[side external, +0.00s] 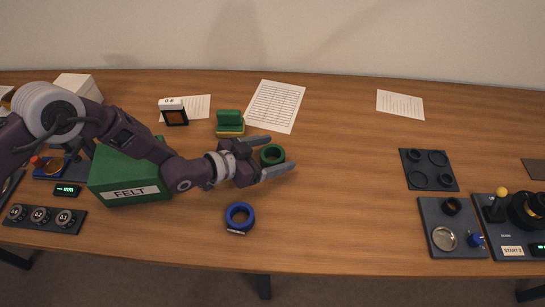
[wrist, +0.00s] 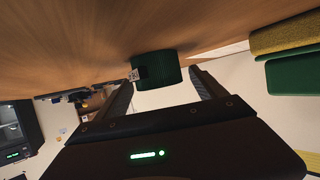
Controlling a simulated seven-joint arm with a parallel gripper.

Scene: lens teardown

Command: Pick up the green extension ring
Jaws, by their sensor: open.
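The green extension ring (side external: 272,154) lies on the wooden table in the side external view. It is a short, dark green ridged ring with a small printed tag, and it also shows in the wrist view (wrist: 157,68). My gripper (side external: 283,155) is open, with one finger on each side of the ring. In the wrist view, my gripper (wrist: 165,85) has the ring between and slightly beyond its fingertips, with gaps showing at both sides. I cannot tell whether either finger touches it.
A blue ring (side external: 239,217) lies nearer the front edge. A green box marked FELT (side external: 128,178) stands under my arm. A green and yellow block (side external: 229,123) sits just behind my gripper. Papers (side external: 274,105) lie at the back. The table right of the ring is clear up to the dark trays (side external: 429,170).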

